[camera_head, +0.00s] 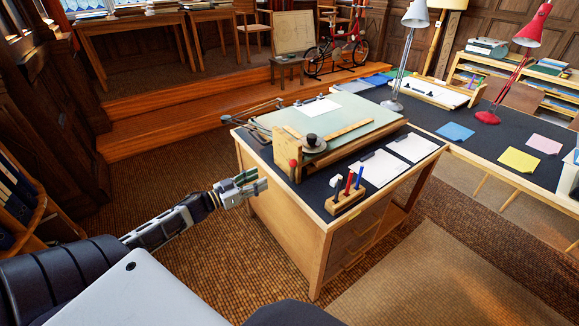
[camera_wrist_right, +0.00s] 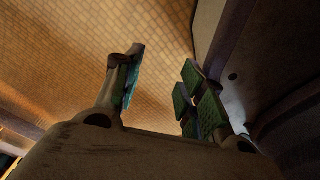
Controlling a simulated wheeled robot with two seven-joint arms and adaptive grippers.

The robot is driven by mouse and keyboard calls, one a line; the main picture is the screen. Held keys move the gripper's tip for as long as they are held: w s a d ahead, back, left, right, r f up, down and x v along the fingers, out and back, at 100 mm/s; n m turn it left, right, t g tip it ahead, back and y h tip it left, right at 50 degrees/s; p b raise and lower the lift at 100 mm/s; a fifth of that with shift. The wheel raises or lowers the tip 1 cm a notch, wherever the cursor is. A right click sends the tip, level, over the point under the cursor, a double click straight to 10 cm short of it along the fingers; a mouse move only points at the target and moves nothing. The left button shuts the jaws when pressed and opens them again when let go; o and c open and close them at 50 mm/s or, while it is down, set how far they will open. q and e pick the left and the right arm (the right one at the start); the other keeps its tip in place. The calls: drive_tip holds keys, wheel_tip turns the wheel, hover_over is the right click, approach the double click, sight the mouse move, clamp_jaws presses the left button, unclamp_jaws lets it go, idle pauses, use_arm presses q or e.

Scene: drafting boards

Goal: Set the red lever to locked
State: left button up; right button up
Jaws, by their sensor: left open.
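The red lever's knob (camera_head: 293,163) shows at the near left corner of the drafting board (camera_head: 358,112), against its wooden frame. The lever is small here, and I cannot read any locked or unlocked marking. My left gripper (camera_head: 262,182) is open and empty, left of the desk's near corner. In the picture it is a short way left of and below the red knob, apart from it. My right gripper shows only in the right wrist view (camera_wrist_right: 163,82); its fingers are apart with nothing between them, above the tiled floor.
A wooden pen holder (camera_head: 345,200) with pens stands at the desk's near edge, right of the lever. White papers (camera_head: 380,168) lie beside the board. A round dark-topped knob (camera_head: 312,141) sits just above the lever. Floor left of the desk is clear.

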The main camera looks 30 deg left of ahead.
use_arm(q)
drive_tip(key=shift+w+d, duration=0.1)
drive_tip(key=shift+w, duration=0.1)
use_arm(e)
drive_tip(key=shift+w, duration=0.2)
use_arm(q)
drive_tip(key=b, duration=0.1)
approach(290, 164)
drive_tip(key=shift+w, duration=1.2)
drive_tip(key=shift+w+d+f, duration=0.15)
drive_tip(key=shift+w+d, duration=0.55)
drive_tip(key=shift+d, duration=0.05)
drive_tip(key=shift+x, duration=1)
drive_tip(key=shift+w+d+b, duration=0.25)
drive_tip(key=shift+w+b, duration=0.1)
drive_tip(key=shift+w, duration=0.35)
drive_tip(key=shift+x, duration=0.75)
use_arm(e)
drive_tip(key=shift+w+a+r, duration=0.15)
drive_tip(key=shift+w+a, duration=0.3)
drive_tip(key=shift+w, duration=0.3)
drive_tip(key=shift+w+a+r, duration=0.15)
drive_tip(key=shift+w+a, duration=0.3)
drive_tip(key=shift+w, duration=0.3)
